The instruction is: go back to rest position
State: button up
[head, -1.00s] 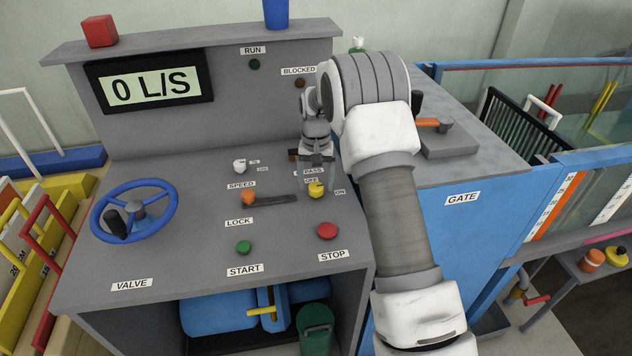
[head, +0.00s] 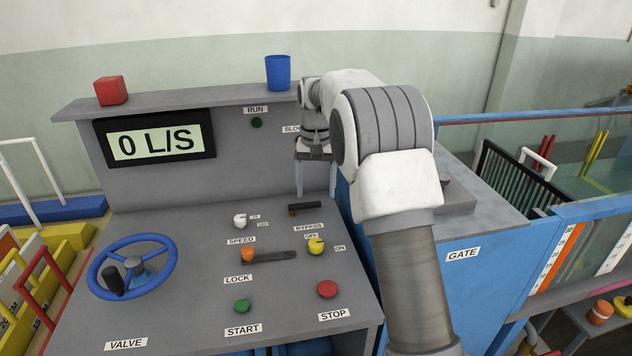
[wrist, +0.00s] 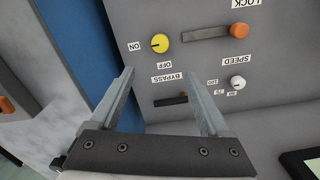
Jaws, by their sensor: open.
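My gripper (head: 316,176) hangs fingers-down above the right rear part of the grey control console (head: 205,300), just in front of its upright back panel. In the wrist view, my gripper (wrist: 160,95) is open, with its two fingers apart and nothing between them. Below it are the black BYPASS slider (wrist: 170,100) and the yellow OFF/ON knob (wrist: 160,43); the fingers look clear of both. My arm hides part of the BLOCKED label and the lamp by it in the head view.
A blue cup (head: 278,73) and a red cube (head: 111,91) stand on the console's top shelf. The display (head: 155,143) reads 0 L/S. The blue valve wheel (head: 132,267) is at the left. The blue GATE cabinet (head: 470,275) and railings stand to the right.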

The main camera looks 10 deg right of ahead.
jog(key=shift+r, duration=0.65)
jog(key=s+r+n+t, duration=0.1)
jog(key=s+r, duration=0.5)
jog(key=s, duration=0.3)
jog(key=s+r+t, duration=0.2)
jog(key=s+r, duration=0.4)
jog(key=s, duration=0.2)
jog(key=s+f+n+t, duration=0.1)
jog(key=s+f, duration=0.1)
jog(key=s, duration=0.7)
jog(key=s+f+n+t, duration=0.1)
jog(key=s+f, duration=0.1)
jog(key=s, duration=0.8)
jog(key=shift+s+f+t, duration=0.15)
jog(key=shift+f+t, duration=0.1)
jog(key=shift+t, duration=0.05)
